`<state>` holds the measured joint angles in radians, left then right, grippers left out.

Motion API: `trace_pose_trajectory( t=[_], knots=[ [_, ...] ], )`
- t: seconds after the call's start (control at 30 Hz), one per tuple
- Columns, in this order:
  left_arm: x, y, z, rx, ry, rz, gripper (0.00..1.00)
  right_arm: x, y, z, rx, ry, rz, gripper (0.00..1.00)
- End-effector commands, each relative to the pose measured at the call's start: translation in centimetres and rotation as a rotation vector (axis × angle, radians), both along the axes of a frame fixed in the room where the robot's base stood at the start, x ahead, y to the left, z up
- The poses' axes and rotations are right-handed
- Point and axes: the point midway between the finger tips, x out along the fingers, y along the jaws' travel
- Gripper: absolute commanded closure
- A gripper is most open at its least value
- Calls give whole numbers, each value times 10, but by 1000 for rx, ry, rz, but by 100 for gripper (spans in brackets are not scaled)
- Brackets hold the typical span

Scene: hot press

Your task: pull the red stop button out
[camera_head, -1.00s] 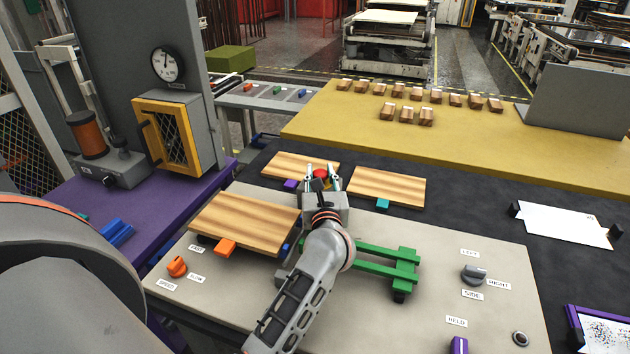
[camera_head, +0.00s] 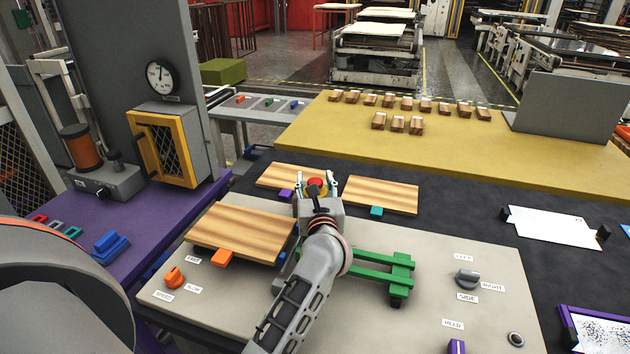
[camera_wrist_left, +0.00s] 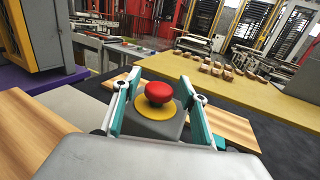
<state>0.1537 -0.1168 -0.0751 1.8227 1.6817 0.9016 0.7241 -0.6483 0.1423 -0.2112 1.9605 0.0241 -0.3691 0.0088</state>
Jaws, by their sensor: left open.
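The red stop button (camera_head: 317,184) shows beyond my left gripper in the head view, partly hidden by it. In the left wrist view the red button (camera_wrist_left: 159,92) is a mushroom cap over a yellow disc (camera_wrist_left: 157,108) on a grey box (camera_wrist_left: 150,127). My left gripper (camera_head: 317,183) is open, with one finger to each side of the button. In the left wrist view the teal-lined fingers of the left gripper (camera_wrist_left: 158,98) stand apart from the cap, with gaps on both sides. My right gripper is not in view.
Wooden boards (camera_head: 240,231) lie left of my left arm, and another board (camera_head: 372,194) lies right of the button. A green frame (camera_head: 385,270) and a grey knob (camera_head: 467,278) are on the pale panel (camera_head: 430,300). A yellow table (camera_head: 450,140) with several wooden blocks stands behind.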

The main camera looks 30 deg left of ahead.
Motion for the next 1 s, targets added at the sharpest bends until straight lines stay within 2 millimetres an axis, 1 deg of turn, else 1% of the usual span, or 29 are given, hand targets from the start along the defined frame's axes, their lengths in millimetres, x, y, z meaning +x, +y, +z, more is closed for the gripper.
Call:
trace_pose_trajectory(
  t=[0.13, 0.4, 0.5, 0.67, 1.0],
  knots=[
    [-12, -9, -1, -1, 1, -1, 57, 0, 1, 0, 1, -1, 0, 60],
    [-46, -34, 0, -1, 0, -2, 57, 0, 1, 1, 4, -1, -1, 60],
    [-55, -40, 0, 0, 0, 0, 57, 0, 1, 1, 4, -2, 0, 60],
    [-60, -44, 0, 0, -1, 0, 57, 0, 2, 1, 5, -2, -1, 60],
    [-59, -44, 1, 0, -1, 0, 57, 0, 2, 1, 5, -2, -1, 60]
  ],
)
